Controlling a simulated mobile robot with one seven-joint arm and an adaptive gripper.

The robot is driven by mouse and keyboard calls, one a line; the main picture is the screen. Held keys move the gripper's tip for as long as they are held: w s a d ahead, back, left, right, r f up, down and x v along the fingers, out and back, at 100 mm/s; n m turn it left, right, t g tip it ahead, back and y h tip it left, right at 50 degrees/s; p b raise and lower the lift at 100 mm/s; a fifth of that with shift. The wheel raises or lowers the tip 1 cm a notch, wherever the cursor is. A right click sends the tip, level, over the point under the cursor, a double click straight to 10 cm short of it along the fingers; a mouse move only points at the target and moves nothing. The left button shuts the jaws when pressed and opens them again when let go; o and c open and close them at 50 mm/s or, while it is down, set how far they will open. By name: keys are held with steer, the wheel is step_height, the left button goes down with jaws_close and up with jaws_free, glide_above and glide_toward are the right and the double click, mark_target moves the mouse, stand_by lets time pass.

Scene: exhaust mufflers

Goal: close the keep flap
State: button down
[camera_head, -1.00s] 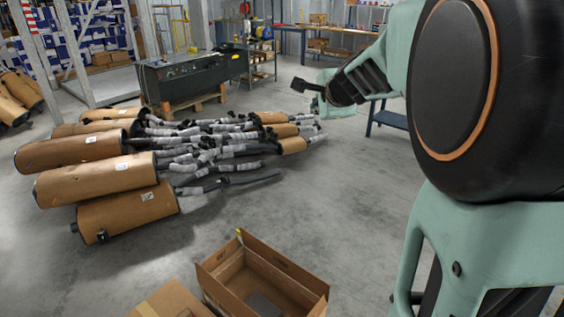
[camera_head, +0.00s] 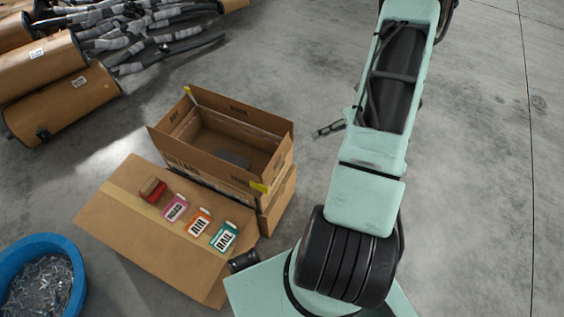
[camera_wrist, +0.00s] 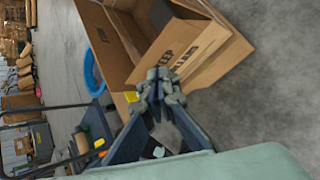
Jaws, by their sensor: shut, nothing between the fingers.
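An open cardboard box (camera_head: 185,151) stands upright on another carton, its flaps raised and a dark grey item (camera_head: 233,158) inside. In the wrist view, a raised flap (camera_wrist: 185,52) bears dark print that looks like "KEEP", so I take it as the keep flap. Which flap this is in the head view I cannot tell for sure. My gripper (camera_wrist: 160,86) is shut and empty, its tips in front of the flap in that view; contact is not clear. In the head view my gripper (camera_head: 330,129) is just right of the box, apart from it.
A closed carton (camera_head: 150,225) beside the box carries a red item (camera_head: 153,190) and several coloured label cards (camera_head: 198,221). A blue tub (camera_head: 68,255) of metal parts stands at lower left. Mufflers (camera_head: 65,105) lie at upper left. The floor at right is clear.

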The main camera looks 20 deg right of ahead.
steer(key=s+a+f+m+t+y+b, duration=0.25)
steer(key=s+f+m+t+b, duration=0.25)
steer(key=s+f+m+t, duration=0.35)
steer(key=m+b, duration=0.3)
glide_toward(276, 154)
steer(key=x, duration=0.7)
steer(key=shift+d+f, duration=0.1)
steer(key=shift+f, duration=0.05)
steer(key=shift+w+g+p, duration=0.1)
steer(key=shift+g+p, duration=0.15)
steer(key=shift+p, duration=0.1)
steer(key=shift+w, duration=0.1)
steer(key=shift+a+p, duration=0.2)
steer(key=shift+p, duration=0.15)
